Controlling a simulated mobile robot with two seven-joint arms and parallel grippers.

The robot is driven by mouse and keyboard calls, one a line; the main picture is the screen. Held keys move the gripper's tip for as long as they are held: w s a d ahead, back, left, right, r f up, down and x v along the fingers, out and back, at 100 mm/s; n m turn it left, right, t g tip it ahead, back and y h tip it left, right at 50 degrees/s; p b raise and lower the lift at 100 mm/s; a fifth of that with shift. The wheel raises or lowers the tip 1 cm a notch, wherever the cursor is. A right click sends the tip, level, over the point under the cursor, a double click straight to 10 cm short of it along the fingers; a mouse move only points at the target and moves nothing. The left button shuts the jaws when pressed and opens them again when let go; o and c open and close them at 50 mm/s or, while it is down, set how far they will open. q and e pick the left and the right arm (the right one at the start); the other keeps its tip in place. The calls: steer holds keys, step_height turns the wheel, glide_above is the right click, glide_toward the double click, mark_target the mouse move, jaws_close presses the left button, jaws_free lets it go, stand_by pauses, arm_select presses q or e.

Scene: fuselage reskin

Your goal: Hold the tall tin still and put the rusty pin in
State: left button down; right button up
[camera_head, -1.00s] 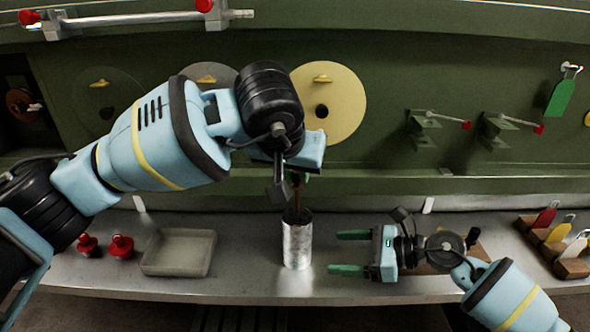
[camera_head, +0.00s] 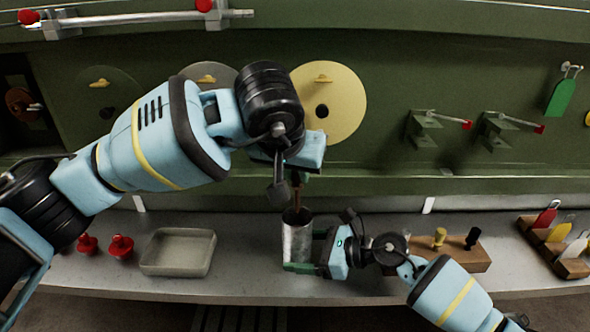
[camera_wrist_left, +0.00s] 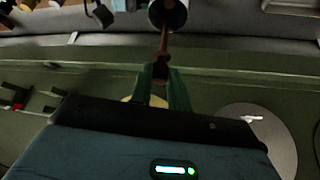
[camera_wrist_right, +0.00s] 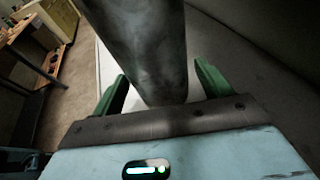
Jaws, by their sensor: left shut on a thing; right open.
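The tall tin (camera_head: 298,243) is a grey metal cylinder standing upright on the bench; it fills the upper middle of the right wrist view (camera_wrist_right: 145,45). My left gripper (camera_head: 298,176) is above the tin, shut on the rusty pin (camera_head: 297,196), a thin brown rod pointing down. In the left wrist view the pin (camera_wrist_left: 164,45) reaches to the tin's dark mouth (camera_wrist_left: 168,14); how far its tip is inside I cannot tell. My right gripper (camera_head: 305,250) is open, with its green fingers on either side of the tin near its lower part.
A shallow grey tray (camera_head: 178,253) and two red knobs (camera_head: 104,245) are on the bench at left. A wooden block (camera_head: 460,256) with yellow and black pegs and a rack of coloured tags (camera_head: 560,245) are at right. The green panel rises behind.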

steer(key=shift+a, duration=0.1)
steer(key=shift+f, duration=0.1)
steer(key=c, duration=0.8)
steer(key=shift+o, duration=0.2)
